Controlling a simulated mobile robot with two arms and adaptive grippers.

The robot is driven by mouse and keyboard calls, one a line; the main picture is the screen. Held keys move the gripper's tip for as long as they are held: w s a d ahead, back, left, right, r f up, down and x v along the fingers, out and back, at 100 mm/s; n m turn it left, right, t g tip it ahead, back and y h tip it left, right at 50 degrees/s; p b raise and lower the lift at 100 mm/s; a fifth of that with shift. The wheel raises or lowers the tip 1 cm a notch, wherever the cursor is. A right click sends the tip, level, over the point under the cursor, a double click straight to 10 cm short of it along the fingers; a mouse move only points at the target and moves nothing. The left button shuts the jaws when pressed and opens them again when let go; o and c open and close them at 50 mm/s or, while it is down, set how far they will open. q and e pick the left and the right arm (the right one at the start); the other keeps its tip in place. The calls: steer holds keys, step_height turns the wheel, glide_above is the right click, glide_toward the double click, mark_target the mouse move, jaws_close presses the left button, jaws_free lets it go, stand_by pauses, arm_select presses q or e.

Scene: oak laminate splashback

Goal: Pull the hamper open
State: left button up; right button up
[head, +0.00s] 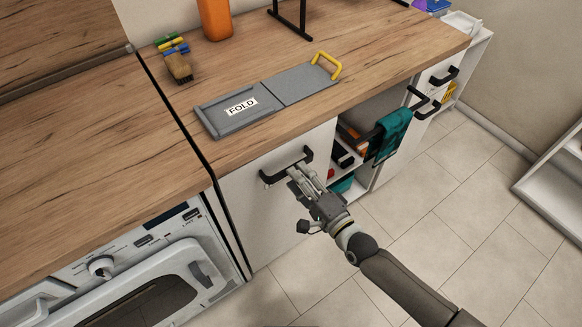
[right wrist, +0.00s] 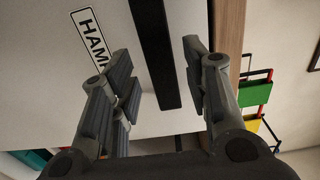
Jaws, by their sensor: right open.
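The hamper is a white front panel (head: 245,208) under the oak worktop, beside the washing machine. It looks closed, flush under the counter. Its black bar handle (head: 270,179) is near the top edge. In the right wrist view the handle (right wrist: 156,50) runs between my fingers, beside a partly hidden label reading "HAM" (right wrist: 92,40). My right gripper (head: 301,173) is open at the handle's right part, and its fingers (right wrist: 157,72) lie on either side of the bar. I cannot tell whether they touch it. My left gripper is not in view.
A grey folding board (head: 240,108) marked FOLD lies on the worktop above. The washing machine (head: 150,270) stands to the left. Open shelves with a teal cloth (head: 390,135) and another black handle (head: 418,100) are to the right. The tiled floor (head: 430,220) in front is clear.

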steer(key=shift+x, duration=2)
jaws_close()
